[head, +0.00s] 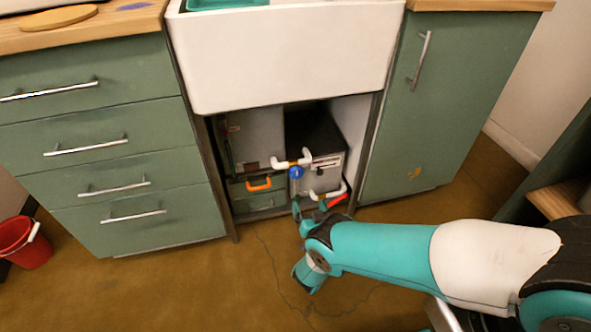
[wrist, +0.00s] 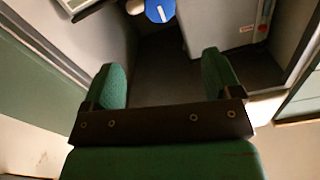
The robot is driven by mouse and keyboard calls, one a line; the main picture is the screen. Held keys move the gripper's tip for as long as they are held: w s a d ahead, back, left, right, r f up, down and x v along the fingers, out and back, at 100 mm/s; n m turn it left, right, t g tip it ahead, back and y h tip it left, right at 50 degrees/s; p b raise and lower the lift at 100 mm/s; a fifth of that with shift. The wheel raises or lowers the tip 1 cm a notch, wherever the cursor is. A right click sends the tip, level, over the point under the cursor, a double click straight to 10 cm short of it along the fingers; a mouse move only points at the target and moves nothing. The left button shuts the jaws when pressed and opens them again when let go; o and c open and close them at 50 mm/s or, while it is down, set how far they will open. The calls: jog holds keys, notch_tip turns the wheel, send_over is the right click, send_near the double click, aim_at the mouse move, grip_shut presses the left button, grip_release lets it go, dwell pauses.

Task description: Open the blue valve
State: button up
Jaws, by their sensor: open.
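The blue valve (head: 297,172) is a small round knob on white pipework inside the open cabinet under the sink. In the wrist view the blue valve (wrist: 158,11) is a blue disc with a pale bar across it, cut by the top edge. My gripper (head: 298,207) is low at the cabinet opening, below the blue valve in the head view. In the wrist view my gripper (wrist: 162,62) has its two green fingers wide apart with nothing between them. The blue valve lies beyond the fingertips, apart from them.
A white pipe (head: 291,162) carries the blue valve in front of a grey box (head: 320,178). An orange handle (head: 260,184) is to the left and a red handle (head: 337,200) to the lower right. Cabinet walls flank the opening. A red bucket (head: 24,243) stands far left.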

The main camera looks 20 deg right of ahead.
jog(key=b, duration=1.7)
send_near(298, 175)
jog(key=w, duration=0.4)
jog(key=w+b, duration=0.3)
jog(key=w, duration=0.3)
jog(key=shift+w+a+f, duration=0.1)
jog(key=shift+w, duration=0.15)
jog(key=shift+w+a+b, duration=0.1)
jog(key=shift+w+b, duration=0.2)
jog(key=shift+w, duration=0.35)
jog(key=c, duration=0.9)
